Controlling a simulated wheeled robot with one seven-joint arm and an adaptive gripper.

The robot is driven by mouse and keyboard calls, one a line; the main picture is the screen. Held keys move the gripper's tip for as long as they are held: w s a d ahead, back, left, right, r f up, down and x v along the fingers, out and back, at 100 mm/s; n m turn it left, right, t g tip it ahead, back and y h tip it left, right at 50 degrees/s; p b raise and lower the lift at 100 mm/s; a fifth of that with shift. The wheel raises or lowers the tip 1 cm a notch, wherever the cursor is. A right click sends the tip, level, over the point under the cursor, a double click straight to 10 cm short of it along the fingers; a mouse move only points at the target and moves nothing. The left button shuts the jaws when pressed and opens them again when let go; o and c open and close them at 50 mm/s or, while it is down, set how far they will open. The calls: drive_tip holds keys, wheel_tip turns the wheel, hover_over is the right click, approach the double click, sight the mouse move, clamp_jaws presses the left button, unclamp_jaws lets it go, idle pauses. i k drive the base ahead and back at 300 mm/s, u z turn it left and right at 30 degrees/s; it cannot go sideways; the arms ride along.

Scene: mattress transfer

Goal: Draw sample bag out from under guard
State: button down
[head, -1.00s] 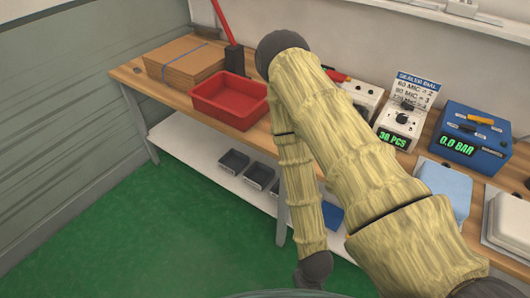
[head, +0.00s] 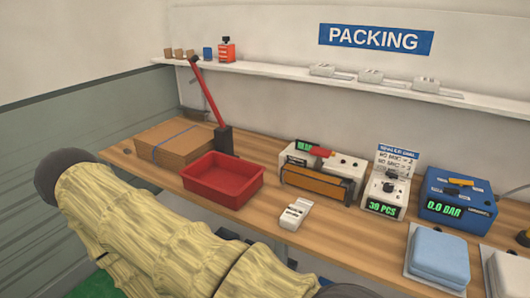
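A sealer-like machine (head: 322,172) stands on the bench, with a white body, a green display, a red handle and a long brown-orange front bar (head: 316,184) that may be the guard. I cannot make out a sample bag under it. A small white object (head: 295,214) lies on the bench in front of the machine, apart from it; I cannot tell what it is. My arm crosses the lower left of the head view, and my gripper is outside the picture.
A red tray (head: 222,196), brown cardboard (head: 172,140) and a red-handled lever (head: 224,138) stand left. A wall shelf (head: 290,82) runs behind.

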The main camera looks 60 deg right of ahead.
sight(293, 216)
drive_tip(key=i, duration=1.2)
drive_tip(key=z, duration=2.55)
